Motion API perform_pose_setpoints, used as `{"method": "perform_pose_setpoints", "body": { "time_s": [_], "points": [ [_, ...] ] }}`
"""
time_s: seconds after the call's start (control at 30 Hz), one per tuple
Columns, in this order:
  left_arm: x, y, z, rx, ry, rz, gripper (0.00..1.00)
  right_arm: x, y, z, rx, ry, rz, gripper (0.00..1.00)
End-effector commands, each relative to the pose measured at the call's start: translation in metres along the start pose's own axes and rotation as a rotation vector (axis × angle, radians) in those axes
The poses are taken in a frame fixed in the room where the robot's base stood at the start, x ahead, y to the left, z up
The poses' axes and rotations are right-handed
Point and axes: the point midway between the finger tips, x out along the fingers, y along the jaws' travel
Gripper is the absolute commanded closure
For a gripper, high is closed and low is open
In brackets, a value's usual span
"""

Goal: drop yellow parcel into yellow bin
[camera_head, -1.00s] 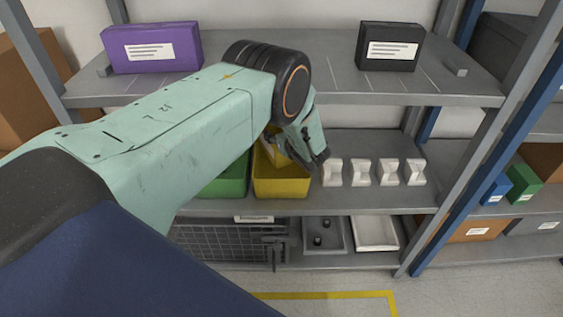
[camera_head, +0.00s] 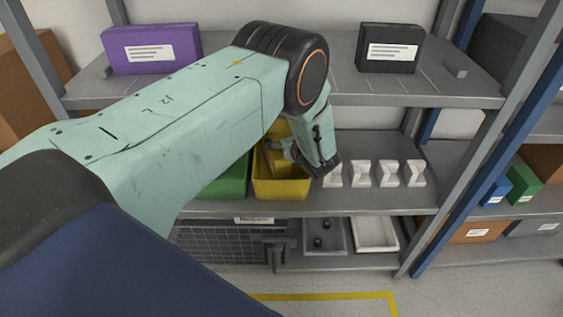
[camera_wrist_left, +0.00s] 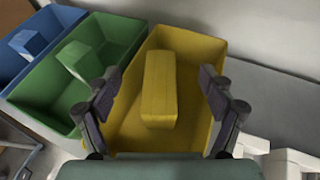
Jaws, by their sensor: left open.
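The yellow parcel (camera_wrist_left: 159,88) shows in the left wrist view inside the yellow bin (camera_wrist_left: 205,52), long side running away from me. My left gripper (camera_wrist_left: 160,78) is open, with one finger on each side of the parcel and a clear gap to both. In the head view the yellow bin (camera_head: 281,189) stands on the middle shelf, with my left gripper (camera_head: 291,156) over it. I cannot make out the parcel surely there. My right gripper is not in view.
A green bin (camera_head: 226,182) stands left of the yellow one; a blue bin (camera_wrist_left: 12,62) is beyond it. Several white holders (camera_head: 388,173) stand to the right. The upper shelf carries a purple box (camera_head: 152,48) and a black box (camera_head: 390,48) above my arm.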

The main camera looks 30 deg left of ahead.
Motion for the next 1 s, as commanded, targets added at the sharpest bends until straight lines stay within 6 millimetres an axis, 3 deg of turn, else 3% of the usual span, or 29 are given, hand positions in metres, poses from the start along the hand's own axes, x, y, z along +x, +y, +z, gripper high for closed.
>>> {"method": "perform_pose_setpoints", "body": {
  "time_s": [0.2,0.4,0.6,1.0],
  "points": [
    [-0.044,-0.002,0.001,0.003,-0.001,-0.004,0.18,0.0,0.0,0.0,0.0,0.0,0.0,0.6],
    [-0.072,-0.001,0.001,0.002,-0.001,-0.003,0.18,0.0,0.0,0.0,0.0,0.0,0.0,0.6],
    [-0.081,0.0,0.001,-0.001,-0.001,0.0,0.18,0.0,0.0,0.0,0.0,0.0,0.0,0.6],
    [-0.081,0.0,0.0,-0.001,-0.001,0.0,0.18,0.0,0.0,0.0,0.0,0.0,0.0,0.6]
  ]
}}
